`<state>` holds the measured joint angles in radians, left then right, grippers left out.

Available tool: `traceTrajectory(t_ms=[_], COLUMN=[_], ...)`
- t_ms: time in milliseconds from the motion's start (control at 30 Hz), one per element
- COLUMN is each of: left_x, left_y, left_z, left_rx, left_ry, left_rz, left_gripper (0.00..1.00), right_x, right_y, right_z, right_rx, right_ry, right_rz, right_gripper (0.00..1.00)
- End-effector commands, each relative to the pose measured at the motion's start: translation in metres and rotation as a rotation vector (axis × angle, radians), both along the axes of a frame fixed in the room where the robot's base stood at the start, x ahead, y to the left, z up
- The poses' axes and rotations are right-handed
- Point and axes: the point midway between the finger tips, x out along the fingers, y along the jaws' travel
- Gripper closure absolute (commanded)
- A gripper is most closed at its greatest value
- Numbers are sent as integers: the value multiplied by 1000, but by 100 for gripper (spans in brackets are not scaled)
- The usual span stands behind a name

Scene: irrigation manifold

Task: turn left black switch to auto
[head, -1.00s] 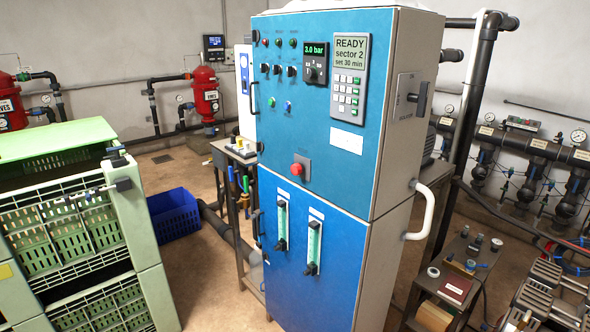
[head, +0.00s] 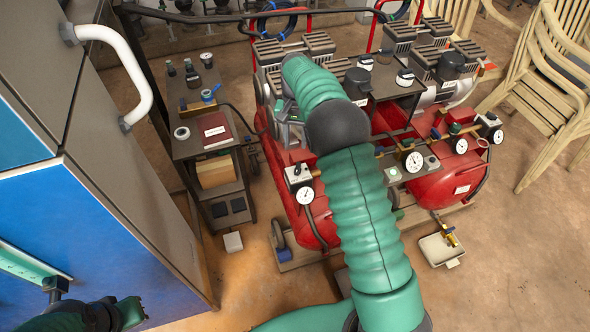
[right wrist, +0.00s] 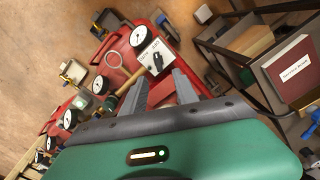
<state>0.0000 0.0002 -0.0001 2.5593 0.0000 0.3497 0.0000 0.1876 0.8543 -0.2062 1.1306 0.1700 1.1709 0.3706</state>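A white box (head: 298,176) with a black switch (right wrist: 158,60) sits at the near left end of the red compressor. In the head view the right gripper (head: 286,134) is partly hidden by my green arm, just above the box. I cannot tell whether it touches.
A second grey-white box (head: 392,174) and a gauge (head: 413,162) are farther right on the red tanks (head: 440,175). A small cart (head: 215,150) with a dark red book stands left. The blue cabinet (head: 60,240) is at far left. Chairs (head: 545,85) stand at right; floor is clear at lower right.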

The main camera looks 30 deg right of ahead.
Motion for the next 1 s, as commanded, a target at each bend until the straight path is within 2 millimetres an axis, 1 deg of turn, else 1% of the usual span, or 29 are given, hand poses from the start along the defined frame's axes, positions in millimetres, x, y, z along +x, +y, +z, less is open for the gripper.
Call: traceTrajectory(t_ms=[33, 200, 300, 433, 500, 600, 867, 1000], left_x=[-1, -1, -1, -1, -1, -1, -1, -1], left_y=[0, 0, 0, 0, 0, 0, 0, 0], left_z=[-9, -22, -29, -36, -38, -39, -39, -38], left_rx=[0, 0, 0, 0, 0, 0, 0, 0], left_ry=[1, 1, 1, 1, 1, 1, 1, 1], left_rz=[0, 0, 0, 0, 0, 0, 0, 0], left_gripper=[100, 100, 100, 100, 100, 100, 100, 100], right_x=[-1, -1, 0, 0, 1, 0, 1, 0], right_y=[0, -3, -2, 0, 0, 1, -1, -1], right_z=[-18, -67, -92, -117, -125, -131, -133, -133], right_rx=[1, 3, 2, 1, -1, -2, -1, -1], right_ry=[2, 4, 5, 4, 1, 1, 1, 1], right_rz=[0, 0, 0, 1, 1, 2, 1, 1], right_gripper=[65, 65, 65, 65, 65, 65, 65, 82])
